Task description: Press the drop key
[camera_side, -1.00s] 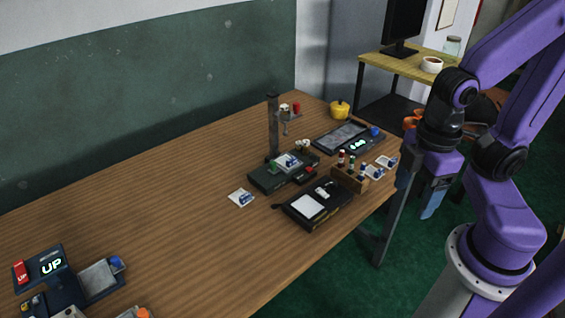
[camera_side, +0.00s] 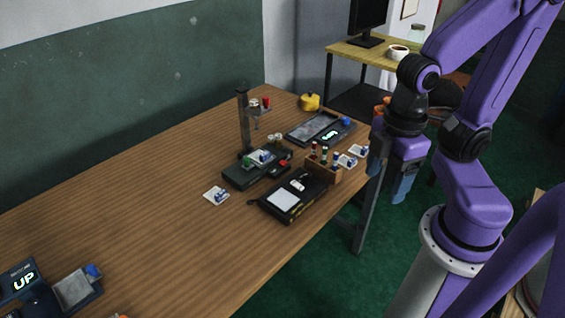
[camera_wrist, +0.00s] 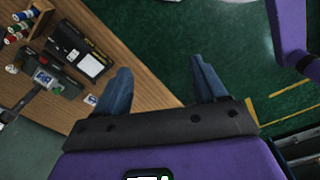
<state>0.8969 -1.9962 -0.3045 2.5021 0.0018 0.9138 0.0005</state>
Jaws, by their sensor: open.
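A film tower with a grey post (camera_side: 243,120) stands on the table, with a small arm at its top holding a red piece and a pale piece. Its dark base (camera_side: 240,176) carries a green knob (camera_side: 247,162), a small picture card and a red key (camera_side: 284,163). I cannot read which key is the drop key. My gripper (camera_side: 389,178) is open and empty, off the table's right edge. In the wrist view, its blue fingers (camera_wrist: 162,68) are spread wide, with floor and the table edge between them.
A yellow pot (camera_side: 309,102) sits behind. The table's middle is clear.

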